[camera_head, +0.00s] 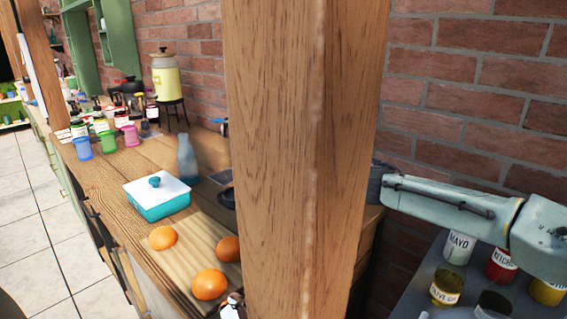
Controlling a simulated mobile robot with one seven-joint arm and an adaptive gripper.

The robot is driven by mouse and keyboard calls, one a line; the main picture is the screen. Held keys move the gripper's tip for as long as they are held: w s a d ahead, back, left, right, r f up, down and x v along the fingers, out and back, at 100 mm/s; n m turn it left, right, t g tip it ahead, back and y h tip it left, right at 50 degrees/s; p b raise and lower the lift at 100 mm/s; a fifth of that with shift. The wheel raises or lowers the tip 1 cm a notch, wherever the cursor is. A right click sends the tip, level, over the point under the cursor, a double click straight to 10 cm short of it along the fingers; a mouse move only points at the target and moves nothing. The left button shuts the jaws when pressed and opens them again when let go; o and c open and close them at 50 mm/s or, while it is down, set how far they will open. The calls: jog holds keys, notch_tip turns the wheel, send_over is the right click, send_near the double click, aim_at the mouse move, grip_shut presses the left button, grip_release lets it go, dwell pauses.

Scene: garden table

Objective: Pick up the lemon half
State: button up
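I cannot make out a lemon half in this view. Three round orange fruits, an upper left one (163,237), a right one (229,248) and a front one (209,284), rest on a pale wooden board (190,262) on the counter. They look whole. My pale green arm reaches in from the right, and its dark end goes out of sight at the wooden post. My gripper's fingers do not show, so what they hold is hidden.
A thick wooden post (290,160) blocks the middle of the view. A teal dish with a white lid (158,196) and a bluish bottle (187,158) stand behind the fruit. Jars, including mayo (458,247) and ketchup (502,264), stand on a grey surface at right.

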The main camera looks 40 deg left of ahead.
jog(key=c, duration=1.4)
